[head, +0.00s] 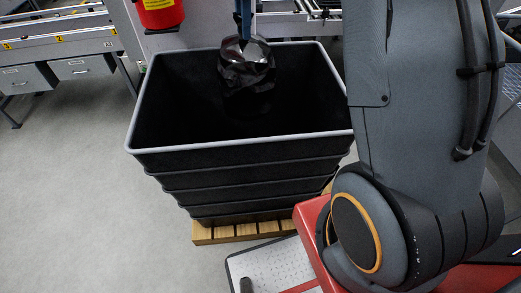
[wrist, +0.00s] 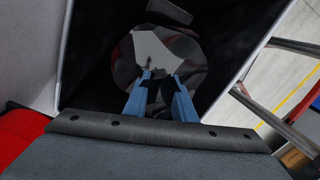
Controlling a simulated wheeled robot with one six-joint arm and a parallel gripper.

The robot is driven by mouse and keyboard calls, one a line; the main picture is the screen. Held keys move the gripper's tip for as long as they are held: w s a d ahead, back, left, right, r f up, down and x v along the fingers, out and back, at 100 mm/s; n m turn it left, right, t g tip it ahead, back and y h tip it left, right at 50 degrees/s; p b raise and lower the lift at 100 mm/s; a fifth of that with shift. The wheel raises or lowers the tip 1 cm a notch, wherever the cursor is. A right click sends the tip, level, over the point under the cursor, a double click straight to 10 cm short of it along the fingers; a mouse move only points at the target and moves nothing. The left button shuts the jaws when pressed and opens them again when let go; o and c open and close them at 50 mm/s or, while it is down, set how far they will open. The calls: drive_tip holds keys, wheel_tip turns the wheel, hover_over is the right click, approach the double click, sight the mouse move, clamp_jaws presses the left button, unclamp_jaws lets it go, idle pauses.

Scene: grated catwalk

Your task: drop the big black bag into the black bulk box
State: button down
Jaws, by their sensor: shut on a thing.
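The big black bag (head: 247,75) hangs from my gripper (head: 245,32) inside the opening of the black bulk box, near its far side. The black bulk box (head: 240,142) has a grey rim and ribbed walls and stands on a wooden pallet. In the wrist view, my gripper's two blue fingers (wrist: 160,92) are shut on the bag (wrist: 190,62), whose shiny crumpled top shows around them. Dark box interior surrounds the bag in that view. I cannot tell how far the bag's bottom is above the box floor.
A wooden pallet (head: 240,232) lies under the box. A red cylinder (head: 160,12) hangs by the box's back left corner. A conveyor frame with grey drawers (head: 80,67) stands at the left. The grey floor (head: 75,180) left of the box is clear.

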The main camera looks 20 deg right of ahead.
drive_tip(key=c, duration=1.4)
unclamp_jaws()
drive_tip(key=shift+r+b, duration=1.7)
drive_tip(key=shift+r, duration=2.25)
